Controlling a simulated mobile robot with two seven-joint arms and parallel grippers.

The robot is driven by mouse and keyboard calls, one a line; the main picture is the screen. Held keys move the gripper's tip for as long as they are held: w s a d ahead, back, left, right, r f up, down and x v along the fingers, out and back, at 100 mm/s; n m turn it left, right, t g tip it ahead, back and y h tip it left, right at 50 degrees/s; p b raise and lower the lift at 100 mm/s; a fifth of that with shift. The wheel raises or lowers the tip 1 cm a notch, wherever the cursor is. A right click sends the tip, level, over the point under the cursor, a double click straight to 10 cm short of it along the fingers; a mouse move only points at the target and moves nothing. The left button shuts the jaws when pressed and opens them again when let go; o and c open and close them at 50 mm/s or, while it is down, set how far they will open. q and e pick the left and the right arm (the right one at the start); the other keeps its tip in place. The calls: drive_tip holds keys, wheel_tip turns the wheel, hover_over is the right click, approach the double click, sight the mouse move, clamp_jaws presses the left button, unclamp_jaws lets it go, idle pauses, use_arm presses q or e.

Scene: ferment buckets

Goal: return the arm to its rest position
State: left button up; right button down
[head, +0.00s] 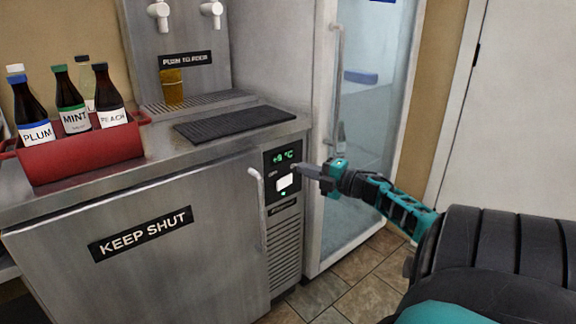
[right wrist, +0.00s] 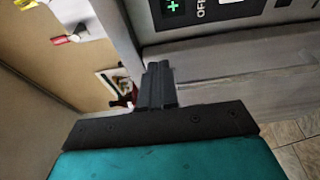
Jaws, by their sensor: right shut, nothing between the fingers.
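My right arm comes in from the right in the head view. Its gripper (head: 300,170) is shut and empty, with the fingertips close to the cooler's control panel (head: 283,157). I cannot tell whether they touch it. The panel has a green temperature readout and a white button. In the right wrist view the closed dark fingers (right wrist: 158,75) point toward the panel (right wrist: 235,22), where a green plus sign and the letters OFF show. My left gripper is not in view.
A steel cooler (head: 150,245) marked KEEP SHUT carries a red caddy (head: 85,157) of bottles and a black mat (head: 235,124). A glass-door fridge (head: 365,140) stands right of the panel, beside my right gripper. Tiled floor (head: 345,292) shows below.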

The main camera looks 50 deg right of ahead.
drive_tip(key=s+a+f+m+g, duration=0.15)
drive_tip(key=a+f+m, duration=0.35)
drive_tip(key=a, duration=0.5)
drive_tip(key=s+a+f+m+g, duration=0.1)
drive_tip(key=s+a+f+m, duration=0.1)
drive_tip(key=a+f, duration=0.7)
drive_tip(key=s+a+f+m+g, duration=0.2)
drive_tip(key=a+f+m, duration=0.25)
drive_tip(key=a, duration=0.55)
drive_tip(key=s+a+r+m+g+y, duration=0.1)
drive_tip(key=s+a+m, duration=0.15)
drive_tip(key=a, duration=0.75)
drive_tip(key=s+a+m+g+y, duration=0.2)
drive_tip(key=s+a, duration=0.1)
drive_tip(key=a, duration=0.7)
use_arm(q)
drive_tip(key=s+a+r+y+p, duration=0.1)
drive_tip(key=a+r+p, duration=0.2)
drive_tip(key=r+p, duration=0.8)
drive_tip(key=p, duration=0.5)
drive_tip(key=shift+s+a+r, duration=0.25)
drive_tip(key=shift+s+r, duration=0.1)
use_arm(e)
wheel_tip(320, 180, up, 11)
drive_tip(key=s+d+h, duration=0.1)
drive_tip(key=s+d, duration=0.1)
drive_tip(key=shift+d+r+h, duration=0.2)
drive_tip(key=shift+d+h, duration=0.1)
drive_tip(key=shift+s, duration=0.1)
